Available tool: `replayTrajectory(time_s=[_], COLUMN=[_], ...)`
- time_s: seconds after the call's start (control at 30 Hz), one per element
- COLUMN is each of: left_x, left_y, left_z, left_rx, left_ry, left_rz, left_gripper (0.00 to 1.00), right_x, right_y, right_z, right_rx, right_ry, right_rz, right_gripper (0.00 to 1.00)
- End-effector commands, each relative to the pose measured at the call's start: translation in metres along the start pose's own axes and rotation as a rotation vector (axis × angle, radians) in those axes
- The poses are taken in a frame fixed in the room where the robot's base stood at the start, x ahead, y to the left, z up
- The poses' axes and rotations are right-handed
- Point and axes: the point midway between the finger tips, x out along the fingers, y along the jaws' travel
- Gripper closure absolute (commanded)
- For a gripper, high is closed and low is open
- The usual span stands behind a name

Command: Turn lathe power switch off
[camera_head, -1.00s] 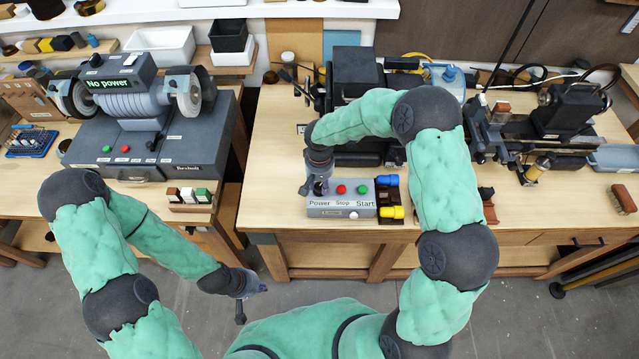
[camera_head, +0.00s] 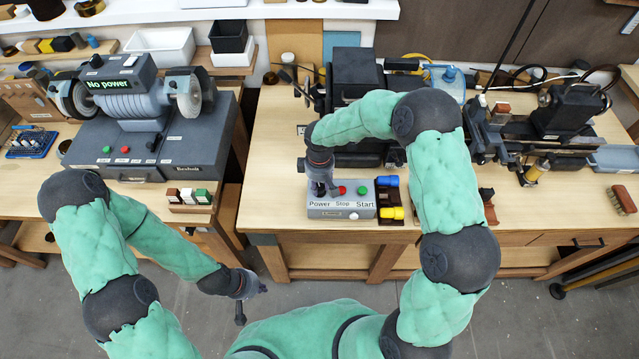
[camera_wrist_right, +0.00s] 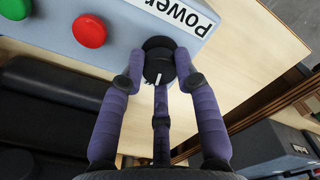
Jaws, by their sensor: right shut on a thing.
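The lathe control box (camera_head: 341,208) stands at the front left of the right-hand bench, with a red Stop button (camera_head: 341,190), a green Start button (camera_head: 363,190) and a "Power" label. My right gripper (camera_head: 322,190) points down at the box's Power end. In the right wrist view its fingers (camera_wrist_right: 159,82) are closed around the round black power switch knob (camera_wrist_right: 158,50), which bears a white mark. The knob's lower part is partly hidden by the fingers. My left gripper (camera_head: 252,302) hangs empty with spread fingers over the floor, in front of the benches.
The lathe (camera_head: 358,80) stands behind the box. Blue and yellow pieces (camera_head: 388,181) sit in a dark holder right beside the box. A grinder (camera_head: 130,100) reading "No power" stands on the left bench. A brush (camera_head: 622,199) lies far right.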

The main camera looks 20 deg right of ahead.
Motion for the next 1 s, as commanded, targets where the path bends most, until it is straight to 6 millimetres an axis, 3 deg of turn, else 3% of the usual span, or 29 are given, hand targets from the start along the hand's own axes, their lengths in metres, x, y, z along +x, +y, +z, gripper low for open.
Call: replayTrajectory(time_s=[0.5,1.0], left_x=[-0.01,-0.013], left_y=[0.004,0.005], left_z=[0.0,0.001], left_rx=[0.0,0.0], left_ry=[0.0,0.0], left_rz=[0.0,0.0], left_gripper=[1.0,1.0], right_x=[0.0,0.001], right_y=[0.0,0.0], right_z=[0.0,0.0], right_rx=[-0.42,-0.562], right_ry=[-0.001,0.0], right_rz=[-0.001,0.0], right_gripper=[1.0,1.0])
